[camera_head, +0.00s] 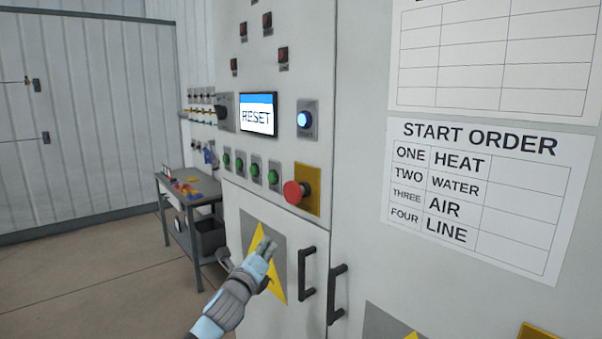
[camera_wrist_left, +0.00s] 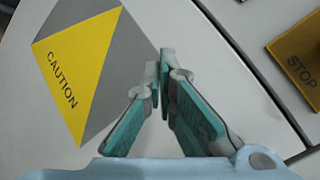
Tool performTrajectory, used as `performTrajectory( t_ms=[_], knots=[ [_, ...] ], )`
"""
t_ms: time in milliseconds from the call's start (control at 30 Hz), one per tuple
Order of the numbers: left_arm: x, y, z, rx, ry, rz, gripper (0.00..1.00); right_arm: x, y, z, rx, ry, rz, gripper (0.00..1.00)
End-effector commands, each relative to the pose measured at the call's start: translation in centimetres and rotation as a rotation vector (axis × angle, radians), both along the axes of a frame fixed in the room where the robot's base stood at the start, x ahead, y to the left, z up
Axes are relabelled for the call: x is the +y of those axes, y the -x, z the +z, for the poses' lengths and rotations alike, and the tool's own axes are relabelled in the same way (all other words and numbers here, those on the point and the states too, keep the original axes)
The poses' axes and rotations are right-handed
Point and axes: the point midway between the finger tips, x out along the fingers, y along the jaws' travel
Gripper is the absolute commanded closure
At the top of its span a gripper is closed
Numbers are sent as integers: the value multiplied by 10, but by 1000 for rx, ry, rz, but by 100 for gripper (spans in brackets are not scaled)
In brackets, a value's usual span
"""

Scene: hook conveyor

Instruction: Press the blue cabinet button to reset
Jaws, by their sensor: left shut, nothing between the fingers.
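The blue button (camera_head: 304,119) is lit on a grey plate on the cabinet front, right of a screen (camera_head: 257,114) that reads RESET. My left gripper (camera_head: 267,246) is in front of the cabinet, below and left of the button and apart from it, over the yellow caution sign (camera_head: 279,284). In the left wrist view my left gripper (camera_wrist_left: 167,55) has its fingertips together with nothing between them, and the caution sign (camera_wrist_left: 75,75) is to its left. The blue button is not in the wrist view. My right gripper is not in view.
A red stop button (camera_head: 294,192) on a yellow plate juts out below the blue button. Its plate (camera_wrist_left: 300,60) also shows in the wrist view. Green buttons (camera_head: 256,170) line up left of it. Black door handles (camera_head: 307,273) stick out below. A start order sheet (camera_head: 485,195) hangs right.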

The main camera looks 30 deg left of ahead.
Motion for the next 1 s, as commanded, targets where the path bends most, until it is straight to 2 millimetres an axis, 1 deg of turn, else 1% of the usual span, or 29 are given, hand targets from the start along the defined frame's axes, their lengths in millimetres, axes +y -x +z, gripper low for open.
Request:
performTrajectory(
  t_ms=[33, 67, 100, 167, 200, 267, 300, 400, 433, 500, 600, 700, 1000],
  knots=[
    [-1, 1, 37, -31, -79, 0, 100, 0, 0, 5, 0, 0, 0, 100],
    [-3, 3, 58, -49, -133, 2, 100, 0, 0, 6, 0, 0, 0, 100],
    [-6, 7, 86, -72, -207, 7, 100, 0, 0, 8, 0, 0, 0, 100],
    [-10, 14, 128, -108, -319, 18, 100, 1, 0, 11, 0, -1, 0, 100],
    [-14, 20, 155, -131, -394, 31, 100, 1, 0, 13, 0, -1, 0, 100],
    [-21, 32, 194, -167, -506, 53, 100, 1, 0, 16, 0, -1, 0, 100],
    [-25, 40, 219, -189, -577, 71, 100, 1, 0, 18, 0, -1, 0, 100],
    [-37, 62, 270, -236, -735, 121, 100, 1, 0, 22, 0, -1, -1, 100],
    [-40, 68, 281, -246, -773, 134, 100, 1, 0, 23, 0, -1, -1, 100],
    [-47, 80, 303, -266, -844, 163, 100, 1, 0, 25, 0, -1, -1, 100],
    [-52, 90, 319, -282, -905, 188, 100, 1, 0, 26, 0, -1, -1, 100],
    [-54, 93, 323, -286, -924, 197, 100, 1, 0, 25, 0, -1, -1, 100],
    [-54, 91, 322, -285, -920, 197, 100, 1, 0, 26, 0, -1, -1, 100]
  ],
)
